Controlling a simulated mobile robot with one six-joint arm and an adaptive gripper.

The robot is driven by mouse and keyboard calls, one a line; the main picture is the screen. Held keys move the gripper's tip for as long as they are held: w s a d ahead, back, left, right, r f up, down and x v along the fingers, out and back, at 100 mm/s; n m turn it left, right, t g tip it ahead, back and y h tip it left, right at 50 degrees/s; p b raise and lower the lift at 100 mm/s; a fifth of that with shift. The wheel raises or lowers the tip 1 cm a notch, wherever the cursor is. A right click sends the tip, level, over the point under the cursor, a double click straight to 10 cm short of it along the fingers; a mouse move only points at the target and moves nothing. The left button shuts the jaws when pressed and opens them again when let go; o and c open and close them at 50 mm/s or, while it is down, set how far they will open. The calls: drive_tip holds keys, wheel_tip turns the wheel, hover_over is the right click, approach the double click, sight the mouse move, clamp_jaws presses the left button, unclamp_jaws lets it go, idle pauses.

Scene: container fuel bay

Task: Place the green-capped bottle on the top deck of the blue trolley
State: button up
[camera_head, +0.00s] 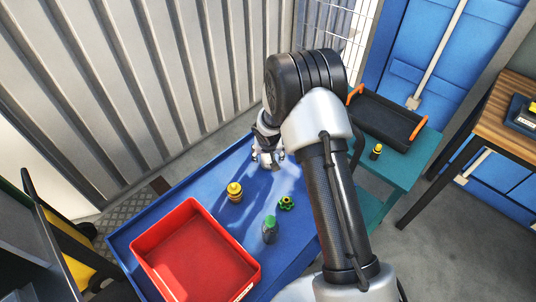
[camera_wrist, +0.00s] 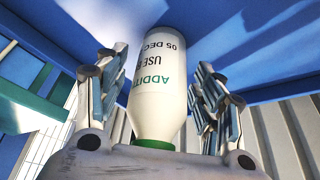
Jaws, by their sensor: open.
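My gripper (camera_head: 268,158) is low over the far end of the blue trolley's top deck (camera_head: 190,205). In the wrist view, a white bottle (camera_wrist: 158,85) with green and dark print is between the open fingers (camera_wrist: 155,100). Its neck is towards my palm, with a thin green edge of its cap (camera_wrist: 153,144) showing. Its far end is seen against the blue deck; whether it touches is unclear. My gripper hides most of this bottle in the head view.
A red tray (camera_head: 152,240) fills the deck's near left. Right, a teal bench (camera_head: 398,172) carries a black tray (camera_head: 384,122) and a small yellow-capped bottle (camera_head: 376,152). A corrugated wall (camera_head: 130,80) stands behind.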

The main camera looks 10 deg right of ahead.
drive_tip(key=shift+r, duration=0.2)
drive_tip(key=s+d+f+p+v, duration=0.1)
drive_tip(key=s+d+p+v, duration=0.1)
drive_tip(key=v, duration=1.5)
drive_tip(key=s+d+p+v, duration=0.2)
drive_tip(key=v, duration=1.5)
drive_tip(key=s+a+r+n, duration=0.1)
drive_tip(key=s+r, duration=0.2)
drive_tip(key=s, duration=0.7)
drive_tip(key=s+a+r+n, duration=0.1)
drive_tip(key=s+r, duration=0.2)
drive_tip(key=s, duration=0.8)
drive_tip(key=shift+s+y, duration=0.3)
drive_tip(key=shift+y, duration=0.1)
